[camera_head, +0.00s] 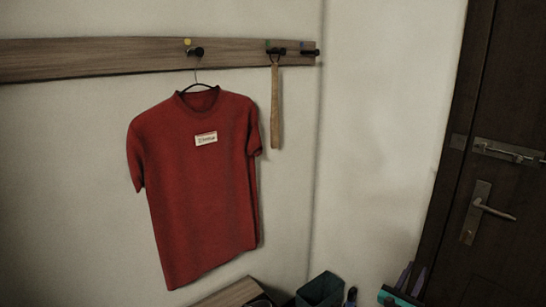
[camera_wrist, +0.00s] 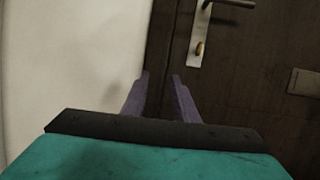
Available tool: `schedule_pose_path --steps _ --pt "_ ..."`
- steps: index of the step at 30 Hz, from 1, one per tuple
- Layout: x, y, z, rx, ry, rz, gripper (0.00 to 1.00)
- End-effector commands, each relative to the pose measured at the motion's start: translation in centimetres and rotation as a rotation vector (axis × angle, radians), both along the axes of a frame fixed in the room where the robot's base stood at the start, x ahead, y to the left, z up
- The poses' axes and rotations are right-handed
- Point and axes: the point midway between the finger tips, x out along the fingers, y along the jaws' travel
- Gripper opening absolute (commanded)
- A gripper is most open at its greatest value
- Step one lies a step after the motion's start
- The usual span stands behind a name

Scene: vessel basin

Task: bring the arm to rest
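My gripper (camera_head: 409,277) shows at the lower right of the head view, with purple fingers and a teal body. In the wrist view my gripper (camera_wrist: 159,83) points toward the dark door (camera_wrist: 250,85) and pale wall. Its two fingers stand apart with nothing between them, so it is open and empty. It appears clear of the door handle (camera_wrist: 197,45), which lies beyond the fingertips. Most of my arm is outside the head view.
A red shirt (camera_head: 198,190) hangs from a wooden hook rail (camera_head: 110,58). A tan strap (camera_head: 275,105) hangs beside it. A dark open bin (camera_head: 320,290) and a wooden surface (camera_head: 228,293) are at the bottom. The door (camera_head: 510,80) with its lever handle (camera_head: 495,211) is at right.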

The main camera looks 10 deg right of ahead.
Motion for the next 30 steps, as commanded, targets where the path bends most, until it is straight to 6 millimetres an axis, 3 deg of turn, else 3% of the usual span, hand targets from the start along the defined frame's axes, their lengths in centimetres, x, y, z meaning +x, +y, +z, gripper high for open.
schedule_pose_path --steps 5,11,20,30 --pt "0.5 2.9 -3.8 0.100 0.002 0.017 0.27" --pt "-0.5 4.9 -8.6 0.261 -0.024 -0.016 0.27" --pt "-3.8 7.3 -16.4 0.539 -0.091 -0.126 0.27" --pt "-9.1 10.3 -24.8 0.829 -0.174 -0.314 0.27"
